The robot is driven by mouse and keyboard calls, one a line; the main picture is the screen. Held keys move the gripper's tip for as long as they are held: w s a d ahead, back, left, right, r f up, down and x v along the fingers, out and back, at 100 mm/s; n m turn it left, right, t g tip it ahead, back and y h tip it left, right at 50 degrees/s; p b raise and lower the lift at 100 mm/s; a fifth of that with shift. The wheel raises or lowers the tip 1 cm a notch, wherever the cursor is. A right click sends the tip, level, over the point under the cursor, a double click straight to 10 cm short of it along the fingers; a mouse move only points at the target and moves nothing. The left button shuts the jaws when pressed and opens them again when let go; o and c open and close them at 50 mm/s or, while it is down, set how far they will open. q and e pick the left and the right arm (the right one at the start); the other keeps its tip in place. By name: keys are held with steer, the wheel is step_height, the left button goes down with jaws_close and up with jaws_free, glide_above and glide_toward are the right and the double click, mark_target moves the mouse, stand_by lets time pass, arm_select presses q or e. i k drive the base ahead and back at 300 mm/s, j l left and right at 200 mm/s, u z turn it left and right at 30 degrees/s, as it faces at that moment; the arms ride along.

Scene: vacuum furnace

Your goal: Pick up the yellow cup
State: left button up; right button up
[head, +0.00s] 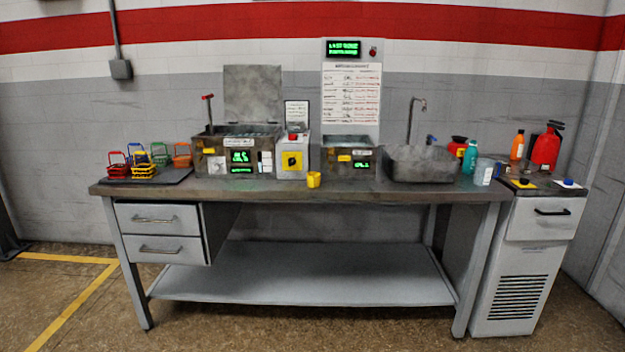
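The yellow cup (313,180) stands upright on the workbench (400,192), near its front edge and about the middle of its length. It is small, and nothing stands in front of it. It is in front of a grey control box with a yellow switch plate (292,160). Neither of my grippers shows in the head view, and nothing is seen touching the cup.
Metal units with green displays (239,158) stand behind the cup. Coloured wire baskets (143,172) sit on a dark mat at left. A sink (420,163), bottles (470,157) and a white cabinet (525,265) are at right. Floor in front is clear.

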mark_target(314, 178)
steer(key=i+l+u, duration=0.1)
steer(key=i, duration=0.3)
steer(key=i+l, duration=0.2)
steer(key=i, duration=0.2)
steer(key=i+l+u, duration=0.15)
steer(key=i, duration=0.25)
